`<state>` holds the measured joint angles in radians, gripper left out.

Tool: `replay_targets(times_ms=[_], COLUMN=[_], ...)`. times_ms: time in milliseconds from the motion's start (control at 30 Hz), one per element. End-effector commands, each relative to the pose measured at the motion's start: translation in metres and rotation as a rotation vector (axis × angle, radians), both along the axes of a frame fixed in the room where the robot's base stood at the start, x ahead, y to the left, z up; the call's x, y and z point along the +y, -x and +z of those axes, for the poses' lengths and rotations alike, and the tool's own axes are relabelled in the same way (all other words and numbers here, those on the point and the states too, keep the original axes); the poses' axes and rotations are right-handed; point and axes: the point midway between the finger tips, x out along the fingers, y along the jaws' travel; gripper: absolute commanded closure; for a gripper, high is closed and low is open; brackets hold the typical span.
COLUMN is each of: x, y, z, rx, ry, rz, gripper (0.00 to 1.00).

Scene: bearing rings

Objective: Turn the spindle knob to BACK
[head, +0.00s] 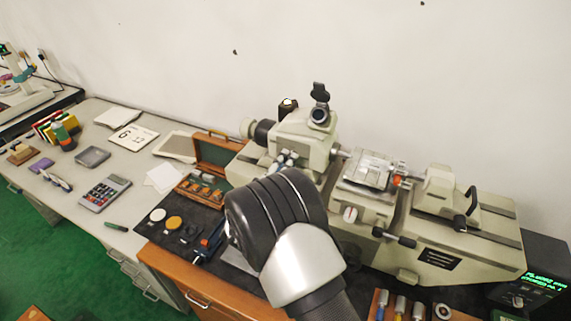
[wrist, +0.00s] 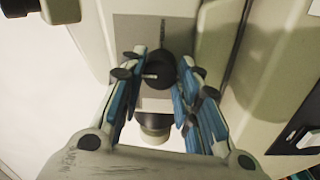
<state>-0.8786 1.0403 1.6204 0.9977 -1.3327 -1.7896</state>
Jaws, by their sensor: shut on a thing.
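The spindle knob (wrist: 158,72) is a round black knob on a grey plate (wrist: 128,38) on the machine's pale face. A short white pointer mark on it points left in the wrist view. My gripper (wrist: 161,66) is shut on the knob, with its blue-padded fingers on either side. The plate's lettering is too small to read. In the head view my arm covers the spot where the knob would show. The pale machine (head: 440,258) stands on the bench there.
A wooden case (head: 213,150) stands open left of the machine, with small parts before it. A calculator (head: 105,193) and papers lie on the grey desk (head: 95,237). Tools with coloured handles (head: 400,306) lie at the front right. A display box with green text (head: 535,285) stands at the right.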

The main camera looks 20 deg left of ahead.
Motion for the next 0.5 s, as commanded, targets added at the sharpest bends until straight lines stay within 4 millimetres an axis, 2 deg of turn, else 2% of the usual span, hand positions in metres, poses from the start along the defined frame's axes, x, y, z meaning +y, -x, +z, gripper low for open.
replay_targets(times_ms=[133,167,433,500], x=[0.0,0.0,-0.0001,-0.0001], y=[-0.0002,-0.0002,-0.0001,-0.0001], z=[0.0005,0.0005,0.0003,0.0003], rx=[-0.001,-0.001,-0.001,0.0], ry=[0.0,0.0,0.0,-0.001], rz=[0.0,0.0,0.0,0.0], gripper=[0.94,0.68,0.5,0.5])
